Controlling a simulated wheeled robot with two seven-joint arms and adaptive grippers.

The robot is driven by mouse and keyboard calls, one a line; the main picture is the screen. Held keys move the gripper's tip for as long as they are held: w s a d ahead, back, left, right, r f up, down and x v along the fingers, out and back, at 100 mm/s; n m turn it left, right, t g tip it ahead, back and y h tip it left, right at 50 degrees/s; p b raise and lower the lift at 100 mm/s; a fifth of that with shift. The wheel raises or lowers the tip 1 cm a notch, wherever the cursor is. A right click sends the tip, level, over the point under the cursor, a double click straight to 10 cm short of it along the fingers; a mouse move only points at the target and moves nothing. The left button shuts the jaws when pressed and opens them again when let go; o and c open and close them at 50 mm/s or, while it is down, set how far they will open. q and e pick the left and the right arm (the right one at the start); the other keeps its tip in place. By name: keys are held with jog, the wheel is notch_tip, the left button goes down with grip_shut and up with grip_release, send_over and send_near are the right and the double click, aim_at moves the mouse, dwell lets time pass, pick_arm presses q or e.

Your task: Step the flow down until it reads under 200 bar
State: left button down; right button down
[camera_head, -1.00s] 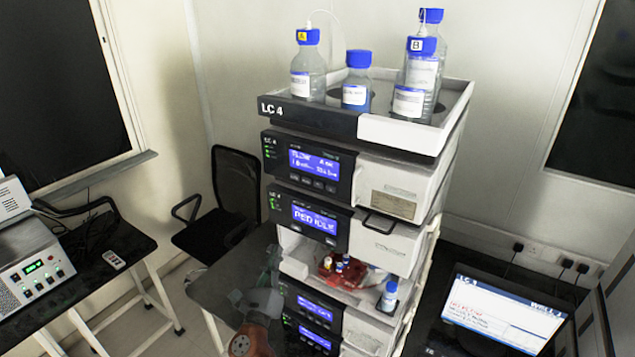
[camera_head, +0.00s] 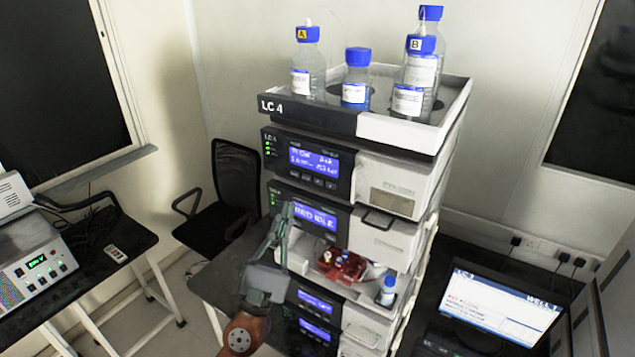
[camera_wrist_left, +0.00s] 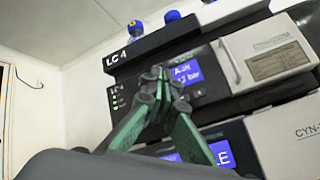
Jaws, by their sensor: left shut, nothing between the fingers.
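The pump module (camera_head: 310,160) of the LC 4 stack has a blue display (camera_head: 314,160) with flow and pressure lines; the digits are too blurred to read surely. A row of small buttons (camera_head: 313,181) lies under it. My left gripper (camera_head: 288,207) is shut and empty, raised in front of the stack, below the pump's buttons in the head view. In the left wrist view its fingertips (camera_wrist_left: 158,75) cover the left part of the pump display (camera_wrist_left: 187,72), where only "bar" and part of a number show. Contact with the panel cannot be told. My right gripper is not in view.
Bottles (camera_head: 308,70) with blue caps stand in the top tray (camera_head: 400,133). An open bay holds a red item (camera_head: 343,266) and a small bottle (camera_head: 387,292). A monitor (camera_head: 498,312) stands right, a chair (camera_head: 235,185) left.

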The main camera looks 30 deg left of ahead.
aim_at(318, 182)
pick_arm(q)
jog(key=w+b, duration=0.1)
jog(key=w, duration=0.7)
jog(key=shift+w+d+b, duration=0.35)
jog(key=shift+w+b, duration=0.05)
dwell(0.8)
jog(key=shift+w, duration=0.1)
dwell(0.3)
jog(key=shift+w, duration=0.35)
jog(key=shift+w+d, duration=0.1)
jog(key=shift+w, duration=0.25)
dwell(0.6)
dwell(0.4)
jog(key=shift+s, duration=0.85)
